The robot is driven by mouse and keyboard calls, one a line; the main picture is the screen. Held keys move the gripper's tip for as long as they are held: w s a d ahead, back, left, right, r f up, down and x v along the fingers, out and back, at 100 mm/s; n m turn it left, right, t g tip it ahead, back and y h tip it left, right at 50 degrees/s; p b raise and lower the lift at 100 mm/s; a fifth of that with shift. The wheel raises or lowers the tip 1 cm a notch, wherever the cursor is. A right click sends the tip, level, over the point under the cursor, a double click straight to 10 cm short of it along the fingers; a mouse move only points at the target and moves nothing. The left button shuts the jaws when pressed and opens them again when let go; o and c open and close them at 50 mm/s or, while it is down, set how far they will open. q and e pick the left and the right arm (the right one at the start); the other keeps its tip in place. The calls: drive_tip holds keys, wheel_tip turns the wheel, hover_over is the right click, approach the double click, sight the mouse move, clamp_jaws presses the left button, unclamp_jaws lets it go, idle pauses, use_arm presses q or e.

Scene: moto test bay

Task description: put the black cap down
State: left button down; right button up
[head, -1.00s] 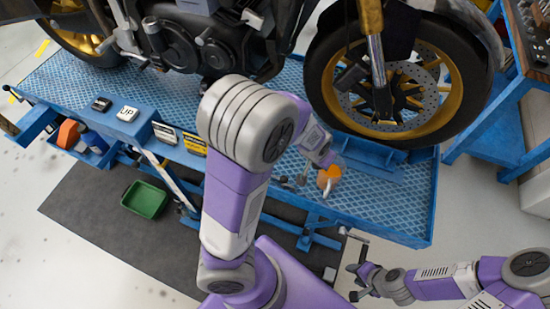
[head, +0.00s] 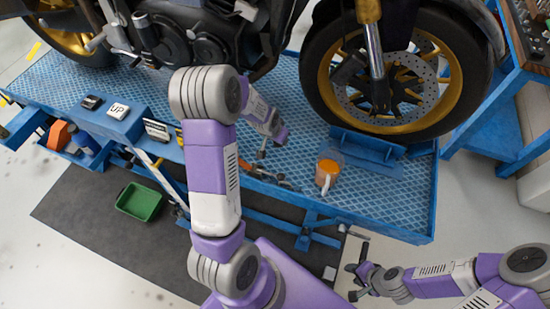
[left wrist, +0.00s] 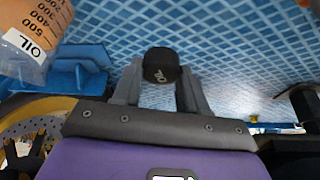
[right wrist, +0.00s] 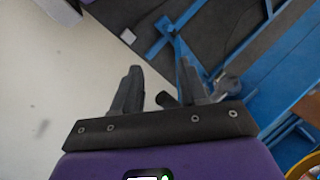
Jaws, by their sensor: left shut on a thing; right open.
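The black cap (left wrist: 161,66) is round, with small light lettering on its face. In the left wrist view it sits between the fingertips of my left gripper (left wrist: 160,84), which is shut on it. The blue patterned lift deck (left wrist: 235,65) lies behind the cap; I cannot tell whether the cap touches it. In the head view my left gripper (head: 263,150) is small over the deck's front part, and the cap cannot be made out. My right gripper (head: 357,273) is open and empty, in front of the deck; its spread fingers show in the right wrist view (right wrist: 158,88).
A clear measuring jug (head: 328,172) with orange oil stands on the deck, right of my left gripper. The motorcycle's front wheel (head: 395,75) stands behind it. Loose tools (head: 270,180) lie at the deck's front edge. A green tray (head: 140,202) is on the floor mat.

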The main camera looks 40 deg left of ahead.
sight(277, 155)
use_arm(q)
drive_tip(key=shift+a+f, duration=0.3)
drive_tip(key=shift+a, duration=0.35)
wheel_tip(277, 155, down, 10)
drive_tip(key=shift+r+b, duration=0.1)
drive_tip(key=shift+b, duration=0.95)
drive_tip(key=shift+f, duration=0.2)
drive_tip(key=c, duration=0.6)
unclamp_jaws()
drive_tip(key=shift+r, duration=0.25)
drive_tip(key=p+v, duration=0.2)
drive_tip(key=v, duration=1)
